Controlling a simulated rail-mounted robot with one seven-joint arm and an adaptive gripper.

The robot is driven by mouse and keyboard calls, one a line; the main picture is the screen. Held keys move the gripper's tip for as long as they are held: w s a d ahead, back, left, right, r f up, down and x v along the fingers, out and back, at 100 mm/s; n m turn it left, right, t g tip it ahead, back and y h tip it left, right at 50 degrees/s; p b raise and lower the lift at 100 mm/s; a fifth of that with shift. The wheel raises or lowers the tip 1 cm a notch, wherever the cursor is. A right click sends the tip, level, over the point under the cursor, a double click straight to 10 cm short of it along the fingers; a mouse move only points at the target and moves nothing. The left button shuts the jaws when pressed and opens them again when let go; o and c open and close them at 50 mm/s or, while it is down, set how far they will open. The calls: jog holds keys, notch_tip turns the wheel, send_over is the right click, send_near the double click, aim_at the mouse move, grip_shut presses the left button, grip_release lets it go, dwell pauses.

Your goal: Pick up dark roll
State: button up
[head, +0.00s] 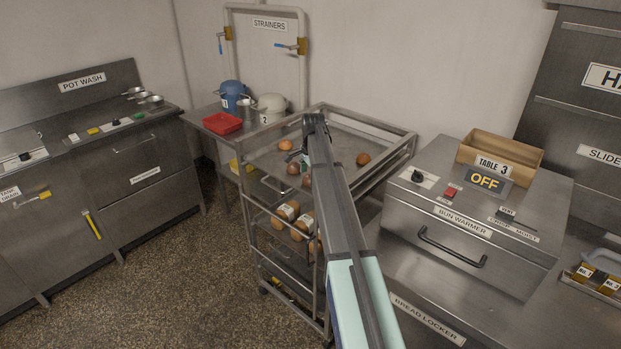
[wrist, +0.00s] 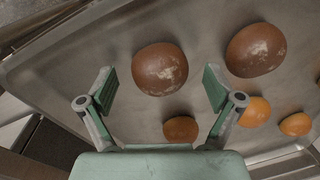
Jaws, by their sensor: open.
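Two large dark brown rolls with pale flour patches show in the wrist view. One dark roll (wrist: 160,68) lies just ahead of and between my fingertips; the other dark roll (wrist: 255,50) lies right of them. My gripper (wrist: 161,88) is open and empty, with its fingers spread. A smaller brown roll (wrist: 180,129) shows between the fingers, nearer the palm. In the head view my gripper (head: 298,155) is over the left part of the rack's top tray, partly hidden by my arm. A dark roll (head: 293,168) shows just below it.
Lighter rolls (head: 285,145) and a brown roll (head: 363,159) also lie on the top tray. The metal rack (head: 405,143) has raised rails and posts. Lower shelves hold more rolls (head: 287,210). The bun warmer (head: 470,215) stands close on the right, with a box (head: 522,155) on top.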

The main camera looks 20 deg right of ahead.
jog(key=shift+f, duration=0.2)
jog(key=c, duration=1.1)
jog(key=shift+c, duration=0.2)
jog(key=shift+r, duration=0.15)
